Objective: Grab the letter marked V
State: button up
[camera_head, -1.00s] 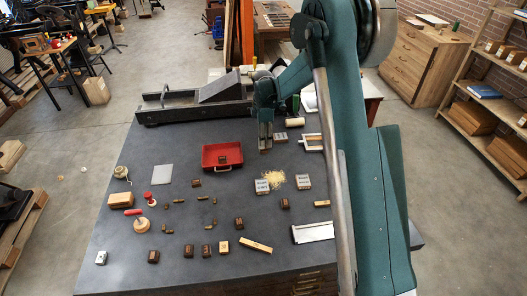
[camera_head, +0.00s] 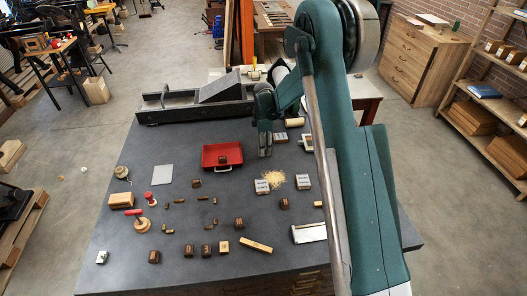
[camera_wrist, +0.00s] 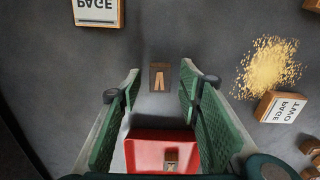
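A small dark brown block (camera_wrist: 160,77) lies on the grey tabletop in the wrist view. Its pale letter looks like an inverted V, and nearby print is also upside down there. My gripper (camera_wrist: 160,80) is open, with its two green fingers apart and the block centred near the gap between their tips. No finger touches it visibly. In the head view my gripper (camera_head: 265,150) points down over the table, right of the red tray, and the block under it cannot be made out.
The red tray (camera_head: 209,160) holds a letter block (camera_head: 222,160); the tray also shows between the fingers in the wrist view (camera_wrist: 150,138). Printed blocks (camera_head: 262,186) and yellowish shavings (camera_head: 274,179) lie nearby. Several brown letter blocks (camera_head: 239,222) are scattered toward the front. A press bed (camera_head: 190,108) stands behind.

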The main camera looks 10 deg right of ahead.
jog(key=c, duration=0.8)
jog(key=shift+r, duration=0.15)
jog(key=shift+r, duration=4.85)
